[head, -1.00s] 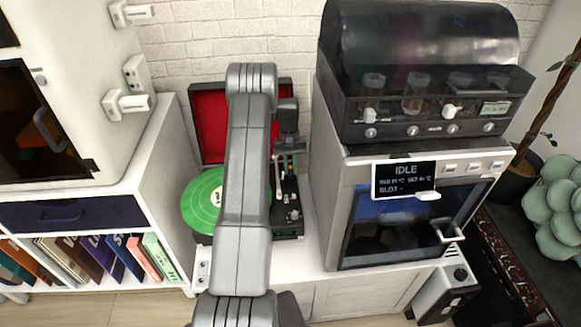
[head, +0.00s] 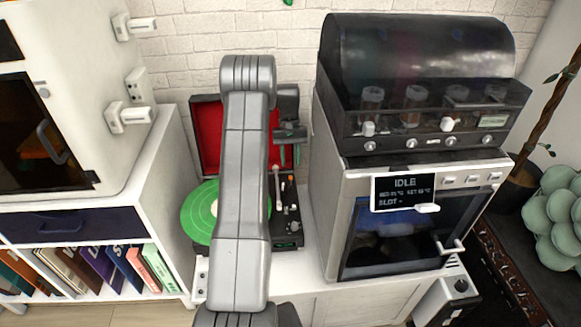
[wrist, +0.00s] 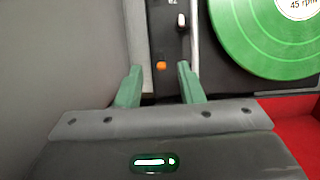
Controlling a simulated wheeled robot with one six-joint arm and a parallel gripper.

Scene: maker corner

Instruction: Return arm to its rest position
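My gripper (head: 290,155) is above the right side of the record player (head: 287,240), near the oven's left wall. In the wrist view its two green fingers (wrist: 159,68) are apart with nothing between them. My grey arm rises in front of the record player and hides its middle. A green record (head: 198,212) lies on the player, and its red-lined lid (head: 207,135) stands open behind.
A steel oven (head: 330,190) reading IDLE stands close on the right, with a dark-hooded unit (head: 420,60) on top. A white shelf unit (head: 150,215) with books stands left. A plant (head: 555,215) is far right.

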